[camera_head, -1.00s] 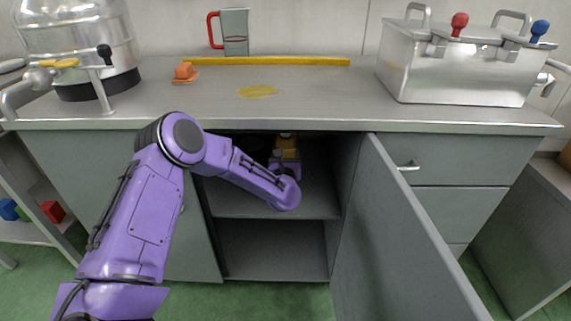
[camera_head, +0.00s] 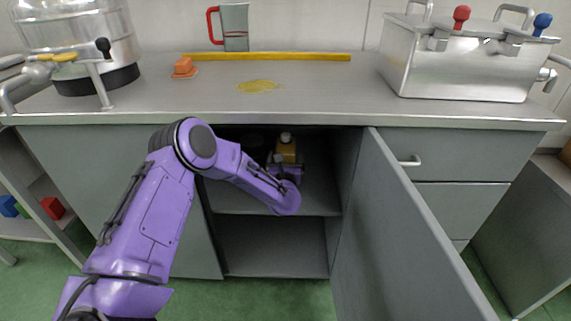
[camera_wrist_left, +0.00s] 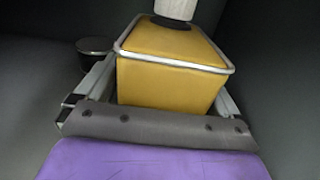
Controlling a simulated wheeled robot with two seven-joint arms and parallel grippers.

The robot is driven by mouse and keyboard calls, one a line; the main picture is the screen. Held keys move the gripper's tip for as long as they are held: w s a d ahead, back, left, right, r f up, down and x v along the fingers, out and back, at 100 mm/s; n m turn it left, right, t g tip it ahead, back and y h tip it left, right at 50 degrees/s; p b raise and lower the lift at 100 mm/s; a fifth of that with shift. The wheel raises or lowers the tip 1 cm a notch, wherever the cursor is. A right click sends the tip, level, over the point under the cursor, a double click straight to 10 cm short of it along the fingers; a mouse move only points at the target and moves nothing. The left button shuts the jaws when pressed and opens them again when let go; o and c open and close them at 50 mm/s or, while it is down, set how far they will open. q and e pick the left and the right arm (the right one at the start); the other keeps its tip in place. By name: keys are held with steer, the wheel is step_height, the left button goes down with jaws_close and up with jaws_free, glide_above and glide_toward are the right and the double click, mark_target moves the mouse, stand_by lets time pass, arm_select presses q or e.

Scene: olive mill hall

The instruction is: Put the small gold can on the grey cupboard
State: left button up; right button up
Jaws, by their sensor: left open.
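The small gold can (camera_head: 286,152), a boxy can with a pale cap, stands on the upper shelf inside the open grey cupboard (camera_head: 275,268). It also shows large in the left wrist view (camera_wrist_left: 170,80), with a light metal rim around its top. My left gripper (camera_head: 285,171) reaches into the cupboard at the can. Its jaws (camera_wrist_left: 160,100) are open, with one finger on each side of the can. Whether a finger touches it I cannot tell. The can's lower part is hidden by my gripper. My right gripper is not in view.
The cupboard door (camera_head: 400,230) stands open on the right. A dark round container (camera_wrist_left: 95,46) is behind left of the can. The worktop (camera_head: 330,100) holds a yellow smear (camera_head: 260,86), orange block (camera_head: 183,66), jug (camera_head: 235,28) and steel box (camera_head: 460,65); its middle is largely clear.

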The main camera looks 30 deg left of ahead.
arm_select(q)
steer(key=p+v, duration=0.1)
steer(key=v, duration=1.1)
steer(key=s+d+f+m+g+h, duration=0.2)
steer(key=s+d+f+m+h, duration=0.1)
steer(key=s+f+m, duration=0.5)
steer(key=s+d+f+m+g+h, duration=0.25)
steer(key=s+f+m, duration=0.25)
steer(key=f+m, duration=0.4)
steer(key=s+f+m+g, duration=0.3)
steer(key=s+m+g, duration=0.1)
steer(key=s+m, duration=0.5)
steer(key=s+a+f+m+g, duration=0.1)
steer(key=s+f+m+g, duration=0.2)
steer(key=s+m, duration=0.6)
steer(key=s, duration=0.5)
steer(key=shift+m+g, duration=0.3)
steer(key=shift+g, duration=0.05)
